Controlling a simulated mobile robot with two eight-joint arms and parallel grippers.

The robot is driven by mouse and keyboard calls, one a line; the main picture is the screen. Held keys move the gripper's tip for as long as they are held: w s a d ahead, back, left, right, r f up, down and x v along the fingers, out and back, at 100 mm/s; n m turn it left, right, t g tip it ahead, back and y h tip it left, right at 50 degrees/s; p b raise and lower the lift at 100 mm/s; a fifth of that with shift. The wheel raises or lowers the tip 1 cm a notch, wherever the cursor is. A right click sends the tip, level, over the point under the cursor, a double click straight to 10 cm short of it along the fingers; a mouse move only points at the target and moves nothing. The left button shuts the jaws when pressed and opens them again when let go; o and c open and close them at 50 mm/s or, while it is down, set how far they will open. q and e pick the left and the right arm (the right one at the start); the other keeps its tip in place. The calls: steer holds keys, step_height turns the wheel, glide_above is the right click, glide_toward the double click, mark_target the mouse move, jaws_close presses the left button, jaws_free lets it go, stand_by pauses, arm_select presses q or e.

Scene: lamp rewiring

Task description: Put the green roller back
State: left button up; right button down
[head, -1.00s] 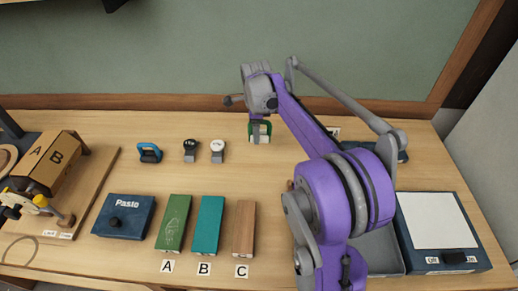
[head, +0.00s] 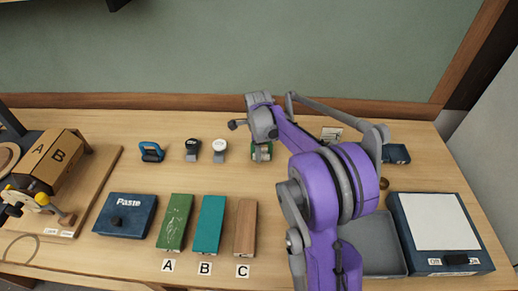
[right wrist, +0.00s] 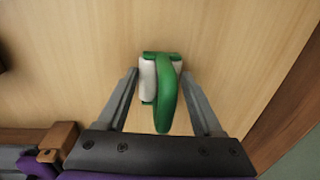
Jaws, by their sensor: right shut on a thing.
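The green roller, with a green handle and white sides, is between the fingers of my right gripper (right wrist: 159,88) in the right wrist view, its green handle (right wrist: 166,95) toward the camera. The fingertips are against its white sides (right wrist: 148,80). In the head view the green roller (head: 262,153) shows just under my right gripper (head: 262,140), partly hidden by it, at the back middle of the table. I cannot tell whether it touches the table. My left gripper is not in view.
To the roller's left stand a white-topped tool (head: 220,150), a black-topped tool (head: 192,150) and a blue-handled tool (head: 151,152). In front lie a green block (head: 174,222), a teal block (head: 209,224) and a wooden block (head: 245,228). A grey tray (head: 375,245) is at right.

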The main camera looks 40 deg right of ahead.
steer(key=shift+c, duration=0.2)
jaws_free()
step_height(320, 180, up, 12)
steer(key=s+a, duration=0.1)
steer(key=s+a+f+n+t, duration=0.1)
steer(key=s+a+f+n, duration=0.1)
steer(key=s+a+n, duration=0.4)
steer(key=s+a+f+n+t, duration=0.2)
steer(key=s+a+f+n, duration=0.1)
steer(key=s+a+n, duration=0.4)
steer(key=s+a+f+n+t+p, duration=0.1)
steer(key=s+a+f+n, duration=0.2)
steer(key=s+a+n, duration=0.4)
steer(key=shift+s+a+n+t+y, duration=0.15)
steer(key=shift+s+n+y, duration=0.1)
steer(key=shift+n, duration=1.05)
steer(key=shift+s+d+n+t+y, duration=0.15)
steer(key=shift+s+n, duration=0.1)
steer(key=shift+n, duration=1.05)
steer(key=shift+s+a+f+n, duration=0.2)
steer(key=shift+a+f+n, duration=0.05)
steer(key=shift+n, duration=0.15)
